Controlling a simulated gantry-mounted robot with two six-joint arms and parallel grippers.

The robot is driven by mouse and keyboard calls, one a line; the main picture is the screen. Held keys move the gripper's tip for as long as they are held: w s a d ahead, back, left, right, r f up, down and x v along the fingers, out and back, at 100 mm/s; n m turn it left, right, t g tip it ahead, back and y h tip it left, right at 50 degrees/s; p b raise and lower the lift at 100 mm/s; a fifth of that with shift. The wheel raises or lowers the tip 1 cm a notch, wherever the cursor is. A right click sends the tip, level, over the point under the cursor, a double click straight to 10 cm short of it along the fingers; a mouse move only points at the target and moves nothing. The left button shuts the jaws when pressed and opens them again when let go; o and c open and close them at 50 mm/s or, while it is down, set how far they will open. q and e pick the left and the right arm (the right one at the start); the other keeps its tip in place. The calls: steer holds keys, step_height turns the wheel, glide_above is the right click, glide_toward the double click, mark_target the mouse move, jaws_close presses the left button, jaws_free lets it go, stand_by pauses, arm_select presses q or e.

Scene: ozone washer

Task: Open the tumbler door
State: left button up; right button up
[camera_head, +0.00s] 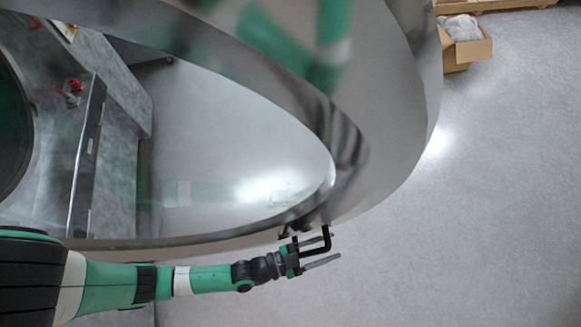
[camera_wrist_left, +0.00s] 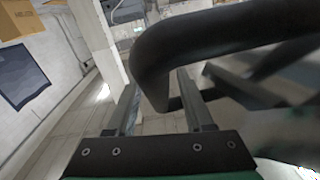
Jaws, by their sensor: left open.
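The tumbler door (camera_head: 395,130) is a large round, shiny steel door with an oval window (camera_head: 235,130); it fills the upper left of the head view. A black bar handle (camera_head: 327,240) juts from its lower edge. In the wrist view the handle (camera_wrist_left: 215,35) is a thick black bent bar, close in front of my fingers. My left gripper (camera_head: 325,252) is at the handle with its fingers apart. The wrist view shows the two fingers (camera_wrist_left: 160,105) open, with the handle's bend above and between them; I cannot tell whether they touch. My right gripper is not in view.
A cardboard box (camera_head: 458,58) with white contents stands on the floor at the upper right, by a wooden pallet (camera_head: 490,5). The grey floor (camera_head: 490,220) to the right is clear. Green shapes on the steel look like reflections of my arm.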

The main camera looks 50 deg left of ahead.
arm_select(q)
steer(key=p+v, duration=0.4)
steer(key=v, duration=0.7)
steer(key=shift+s, duration=0.2)
steer(key=shift+r, duration=0.1)
